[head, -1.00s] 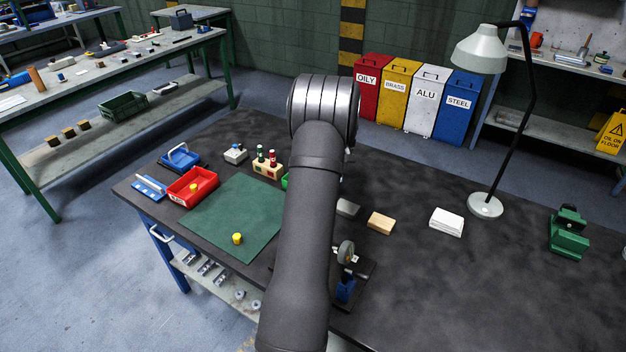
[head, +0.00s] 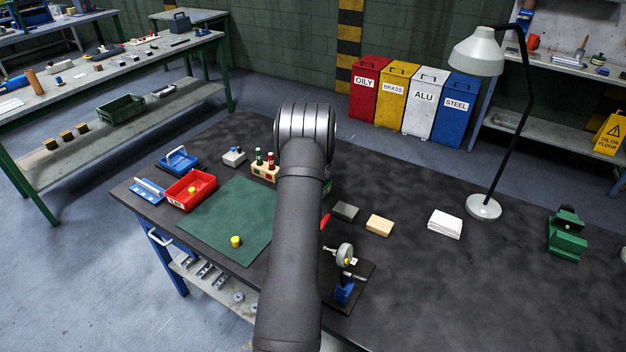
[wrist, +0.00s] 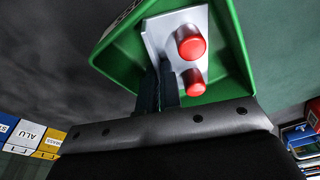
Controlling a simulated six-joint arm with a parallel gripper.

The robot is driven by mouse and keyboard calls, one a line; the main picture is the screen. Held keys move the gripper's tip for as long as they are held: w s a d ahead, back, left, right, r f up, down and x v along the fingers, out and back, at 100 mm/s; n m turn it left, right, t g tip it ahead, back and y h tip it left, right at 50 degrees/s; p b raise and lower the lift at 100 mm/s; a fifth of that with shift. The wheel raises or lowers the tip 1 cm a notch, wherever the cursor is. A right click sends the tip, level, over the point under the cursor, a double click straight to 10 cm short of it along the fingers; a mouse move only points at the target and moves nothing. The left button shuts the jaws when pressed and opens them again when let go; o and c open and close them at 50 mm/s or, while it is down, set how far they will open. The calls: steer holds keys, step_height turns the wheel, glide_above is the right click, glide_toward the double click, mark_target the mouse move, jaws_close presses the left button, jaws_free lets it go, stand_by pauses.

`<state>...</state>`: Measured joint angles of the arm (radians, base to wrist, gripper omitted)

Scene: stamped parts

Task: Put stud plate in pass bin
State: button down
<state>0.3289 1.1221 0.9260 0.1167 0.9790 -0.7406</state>
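The stud plate (wrist: 163,32) is a pale metal plate with two red studs, seen in the wrist view. My gripper (wrist: 159,88) has its two dark fingers close together on the plate's near edge, and the plate is tilted. The plate is over or inside the green bin (wrist: 236,40); I cannot tell whether it touches the bottom. Part of a label shows on the bin's rim, too cut off to read. In the head view my arm hides the gripper, the plate and nearly all of the green bin, leaving a green sliver (head: 327,187).
A red bin (head: 178,202) holding a yellow-topped part stands left of the green mat (head: 215,225). Another yellow part (head: 236,242) is on the mat. A block with bottles (head: 263,172), a dial gauge stand (head: 345,270) and blocks (head: 379,226) are nearby. The right tabletop has free room.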

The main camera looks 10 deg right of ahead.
steer(key=shift+f, duration=0.1)
steer(key=c, duration=1.9)
jaws_free()
steer(key=r, duration=0.4)
steer(key=s+r, duration=0.1)
steer(key=r, duration=0.7)
steer(key=shift+s+d, duration=0.35)
steer(key=f, duration=0.3)
steer(key=w+f, duration=0.1)
steer(key=f, duration=0.7)
steer(key=shift+w+a+f, duration=0.2)
steer(key=shift+w+a, duration=0.1)
steer(key=shift+a, duration=0.05)
steer(key=shift+w, duration=0.1)
steer(key=shift+r, duration=1.75)
